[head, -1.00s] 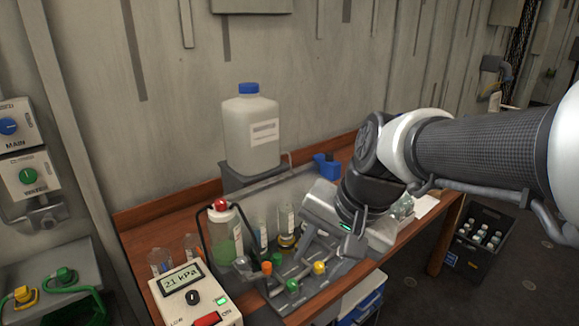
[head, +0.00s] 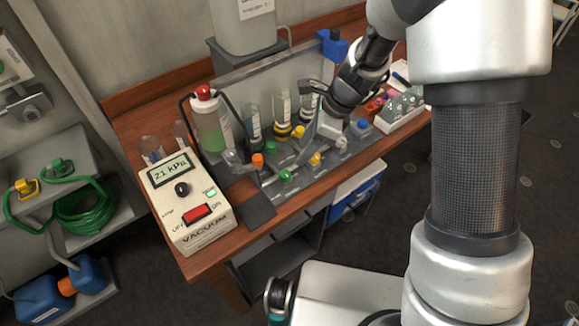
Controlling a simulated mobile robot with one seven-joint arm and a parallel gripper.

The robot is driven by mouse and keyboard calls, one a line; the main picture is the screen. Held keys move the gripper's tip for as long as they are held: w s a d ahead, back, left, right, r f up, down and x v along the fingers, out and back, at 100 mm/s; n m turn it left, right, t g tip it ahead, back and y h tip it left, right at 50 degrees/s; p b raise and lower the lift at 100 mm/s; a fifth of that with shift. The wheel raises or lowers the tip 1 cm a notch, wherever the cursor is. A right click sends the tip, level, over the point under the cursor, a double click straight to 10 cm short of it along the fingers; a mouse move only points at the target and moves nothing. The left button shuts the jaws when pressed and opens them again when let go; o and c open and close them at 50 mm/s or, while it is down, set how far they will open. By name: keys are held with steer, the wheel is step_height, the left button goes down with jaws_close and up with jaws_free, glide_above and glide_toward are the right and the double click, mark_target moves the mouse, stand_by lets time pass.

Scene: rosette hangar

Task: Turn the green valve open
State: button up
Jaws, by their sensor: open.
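A grey manifold (head: 328,153) with coloured knobs lies on the wooden bench. Two green knobs show on it: one at the front left (head: 286,175) and one farther back (head: 270,147). I cannot tell which is the task's green valve, or how far either is turned. My gripper (head: 316,138) is open and empty, pointing down over the manifold to the right of both green knobs, near the yellow knobs (head: 314,159). Its fingertips are small and partly hidden by my wrist, so I cannot tell whether they touch anything.
An orange knob (head: 257,160) and a blue knob (head: 363,125) flank the gripper. The vacuum box (head: 187,205) reads 21 kPa at the left. A red-capped bottle (head: 211,128) and several tubes stand behind the manifold. A white tray (head: 398,112) lies to the right.

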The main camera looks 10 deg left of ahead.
mark_target(286, 173)
steer(key=x, duration=1.2)
steer(key=shift+d+f, duration=0.1)
steer(key=c, duration=1)
